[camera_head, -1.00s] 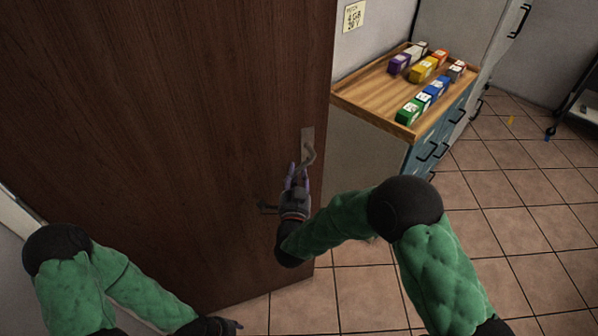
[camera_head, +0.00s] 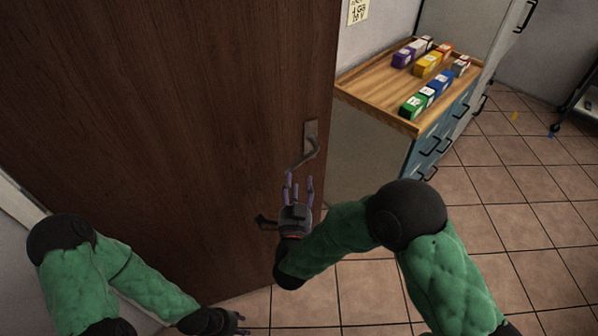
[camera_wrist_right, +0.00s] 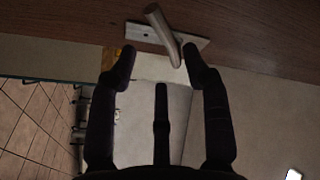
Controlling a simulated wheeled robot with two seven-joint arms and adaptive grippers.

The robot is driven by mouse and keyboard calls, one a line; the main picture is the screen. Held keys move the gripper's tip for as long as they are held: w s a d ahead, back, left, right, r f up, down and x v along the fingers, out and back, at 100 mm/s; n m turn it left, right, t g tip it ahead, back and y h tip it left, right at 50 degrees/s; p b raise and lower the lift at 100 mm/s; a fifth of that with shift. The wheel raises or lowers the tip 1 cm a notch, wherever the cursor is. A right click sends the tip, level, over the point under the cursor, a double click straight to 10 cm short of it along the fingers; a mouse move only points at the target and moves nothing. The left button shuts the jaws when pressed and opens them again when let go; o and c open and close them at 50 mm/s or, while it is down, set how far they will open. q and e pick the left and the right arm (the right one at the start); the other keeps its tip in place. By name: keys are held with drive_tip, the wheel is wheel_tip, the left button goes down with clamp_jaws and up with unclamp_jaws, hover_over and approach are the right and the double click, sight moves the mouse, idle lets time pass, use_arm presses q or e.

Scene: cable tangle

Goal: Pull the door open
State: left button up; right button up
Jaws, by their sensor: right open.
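The dark brown wooden door (camera_head: 190,120) fills the left and middle of the head view and stands ajar, with the room showing past its right edge. Its lever handle (camera_head: 308,153) sits on a metal plate near that edge. My right gripper (camera_head: 299,182) is open and empty, just below the handle, with its fingers pointing up. In the right wrist view the handle (camera_wrist_right: 162,30) lies beyond and between the spread fingertips, with no clear contact. My left gripper (camera_head: 242,322) is low near the door's bottom; its fingers are too small to judge.
Right of the door, a wooden tray top (camera_head: 375,92) on a blue drawer cabinet (camera_head: 425,150) holds several coloured boxes. A pale cabinet stands behind it. A dark wheeled stand (camera_head: 572,105) is at the far right.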

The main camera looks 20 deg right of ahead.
drive_tip(key=v, duration=0.5)
drive_tip(key=shift+s+a, duration=0.1)
